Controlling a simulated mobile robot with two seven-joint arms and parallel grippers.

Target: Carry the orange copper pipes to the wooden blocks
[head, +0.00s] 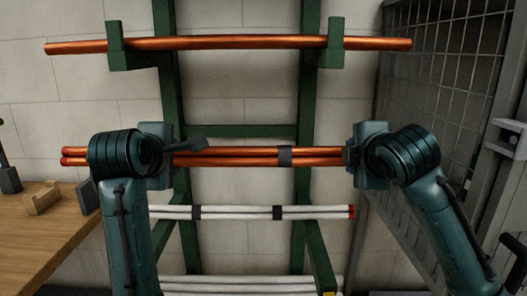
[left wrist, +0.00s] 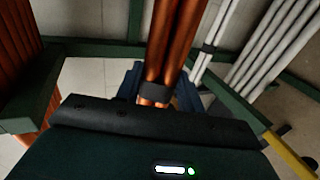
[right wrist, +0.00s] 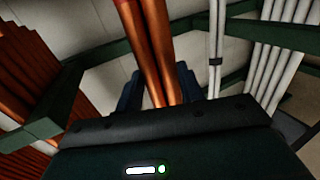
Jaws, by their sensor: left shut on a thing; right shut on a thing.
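A bundle of orange copper pipes (head: 240,157) with dark bands lies level across the middle of the head view, in front of the green rack. My left gripper (head: 172,152) is shut on the bundle near its left part, beside a dark band. My right gripper (head: 353,156) is shut on its right end. The bundle also shows between the fingers in the left wrist view (left wrist: 168,50) and the right wrist view (right wrist: 148,55). The red left ends stick out past my left arm. A wooden block (head: 42,198) sits on the wooden bench (head: 35,235) at the left; other blocks may be hidden behind my arm.
A single copper pipe (head: 230,43) rests on upper brackets of the green rack (head: 308,110). White pipes (head: 245,212) lie on lower rack arms. A wire mesh cage (head: 445,80) stands at the right. A dark clamp-like thing (head: 8,175) is at the bench's left.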

